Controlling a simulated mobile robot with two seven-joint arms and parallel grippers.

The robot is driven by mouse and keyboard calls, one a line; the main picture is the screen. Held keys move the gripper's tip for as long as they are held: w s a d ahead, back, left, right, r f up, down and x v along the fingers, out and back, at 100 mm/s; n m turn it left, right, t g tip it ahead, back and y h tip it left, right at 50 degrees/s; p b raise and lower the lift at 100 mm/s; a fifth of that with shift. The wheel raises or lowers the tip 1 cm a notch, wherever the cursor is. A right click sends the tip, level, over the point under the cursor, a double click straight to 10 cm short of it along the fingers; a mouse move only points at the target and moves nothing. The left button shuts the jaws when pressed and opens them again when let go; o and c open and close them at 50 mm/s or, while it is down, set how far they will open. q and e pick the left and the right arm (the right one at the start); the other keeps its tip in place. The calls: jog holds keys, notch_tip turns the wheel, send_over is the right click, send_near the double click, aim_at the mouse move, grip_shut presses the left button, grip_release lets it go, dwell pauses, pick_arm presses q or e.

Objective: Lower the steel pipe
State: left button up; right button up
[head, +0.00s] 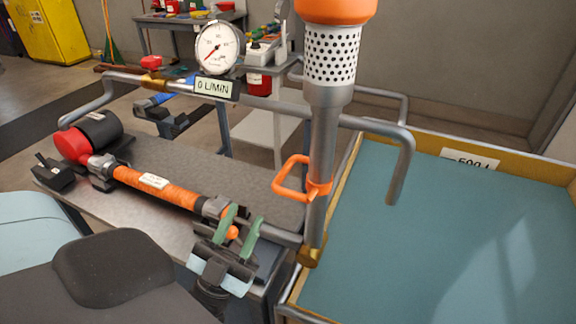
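The steel pipe (320,125) stands upright near the middle of the head view. A perforated white strainer (330,55) with an orange cap (334,8) is at its top. An orange loop handle (290,178) is clamped on its lower part, and a brass joint (310,257) is at its foot. My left gripper (239,231) is in front of the bench, below and left of the handle and apart from it. Its green fingers are spread, with an orange knob showing between them; I cannot tell whether they touch it. My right gripper is not in view.
A water tank (360,132) with a yellowish rim fills the right. An orange pump tube (155,186) and a red-ended motor (85,140) sit on the grey bench. A gauge (217,47) above a "0 L/MIN" label and a bent outlet pipe (398,170) cross behind the steel pipe.

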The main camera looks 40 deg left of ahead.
pick_arm(q)
jog(key=p, duration=0.1)
send_near(287, 165)
jog(key=x, duration=0.4)
jog(key=p+x, duration=0.1)
jog(key=x, duration=0.3)
jog(key=shift+w+r, duration=0.4)
jog(key=shift+w, duration=0.3)
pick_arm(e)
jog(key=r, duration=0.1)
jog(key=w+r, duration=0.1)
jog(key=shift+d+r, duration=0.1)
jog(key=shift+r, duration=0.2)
pick_arm(q)
grip_shut()
